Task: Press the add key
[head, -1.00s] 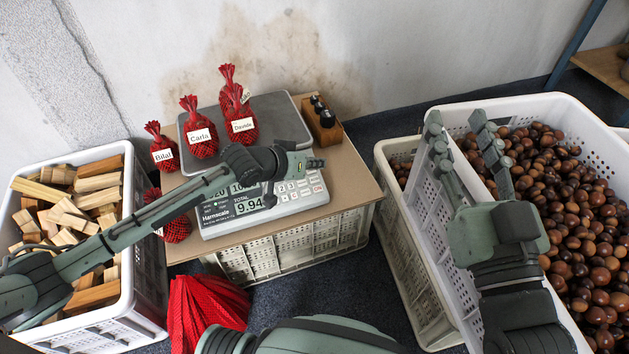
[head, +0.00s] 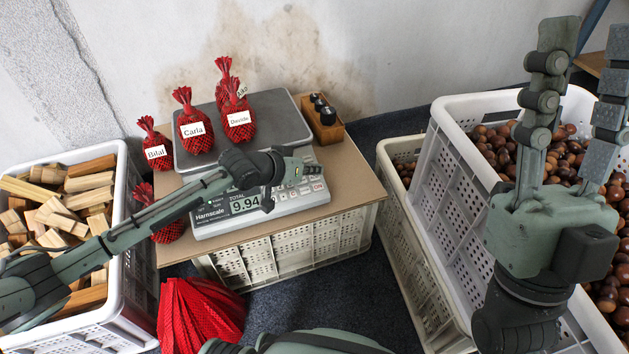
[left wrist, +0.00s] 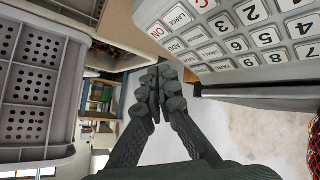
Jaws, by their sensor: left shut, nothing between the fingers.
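The scale (head: 262,220) sits on a board, its display reading TOTAL 9.94. Its keypad (head: 303,188) is partly hidden by my left gripper (head: 299,168) in the head view. My right gripper (head: 587,45) is open and empty above the chestnut crate.
Red net bags labelled Carla (head: 195,130) and Davide (head: 238,120) stand on the scale plate, another behind them. The Bilal bag (head: 157,152) stands beside it. A wooden stamp holder (head: 325,122) is at the back right. Crates of wood blocks (head: 128,215) and chestnuts (head: 455,170) flank the board.

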